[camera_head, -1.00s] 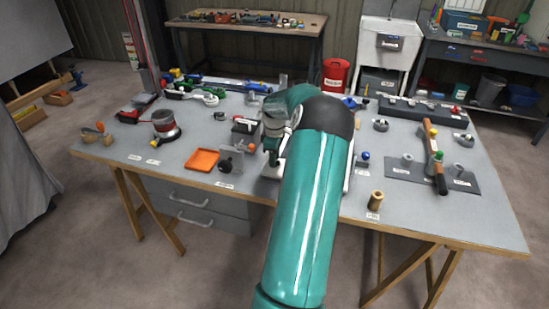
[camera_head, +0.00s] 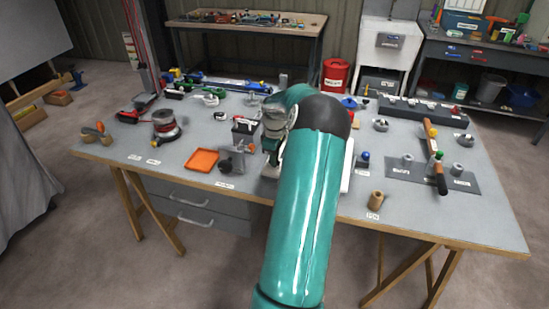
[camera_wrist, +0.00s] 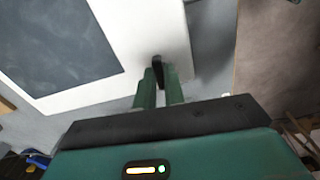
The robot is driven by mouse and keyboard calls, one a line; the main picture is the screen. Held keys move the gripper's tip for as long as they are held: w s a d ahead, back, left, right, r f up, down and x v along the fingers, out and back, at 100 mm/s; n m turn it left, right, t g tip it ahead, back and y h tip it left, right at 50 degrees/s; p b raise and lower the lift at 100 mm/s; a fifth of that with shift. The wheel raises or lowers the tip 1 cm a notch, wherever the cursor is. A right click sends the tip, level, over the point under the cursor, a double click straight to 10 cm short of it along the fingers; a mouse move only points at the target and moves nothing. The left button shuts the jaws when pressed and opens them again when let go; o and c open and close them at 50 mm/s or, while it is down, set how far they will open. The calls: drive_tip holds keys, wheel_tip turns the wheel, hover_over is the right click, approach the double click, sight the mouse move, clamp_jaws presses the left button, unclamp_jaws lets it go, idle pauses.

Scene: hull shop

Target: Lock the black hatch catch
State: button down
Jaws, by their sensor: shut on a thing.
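In the wrist view the black hatch catch (camera_wrist: 157,64) is a small dark upright piece near the edge of a white hatch panel (camera_wrist: 140,28). The panel has a large dark pane (camera_wrist: 60,45). My gripper (camera_wrist: 159,88) has two green fingers, one on each side of the catch, and is shut on it. The catch's lower part is hidden between the fingers.
The grey workbench (camera_head: 215,170) holds an orange tray (camera_head: 202,160), a black clamp-like fixture (camera_head: 232,161), a round red-based device (camera_head: 165,125) and a wooden cylinder (camera_head: 376,200). A dark plate with a wooden-handled tool (camera_head: 435,160) lies on the right.

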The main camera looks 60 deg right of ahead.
drive_tip(key=m, duration=0.4)
drive_tip(key=shift+w+m, duration=0.1)
drive_tip(key=shift+m, duration=0.2)
drive_tip(key=m, duration=0.4)
drive_tip(key=shift+r+m, duration=0.1)
drive_tip(key=shift+m, duration=0.2)
drive_tip(key=m, duration=0.3)
drive_tip(key=shift+m, duration=2.5)
drive_tip(key=c, duration=1.5)
unclamp_jaws()
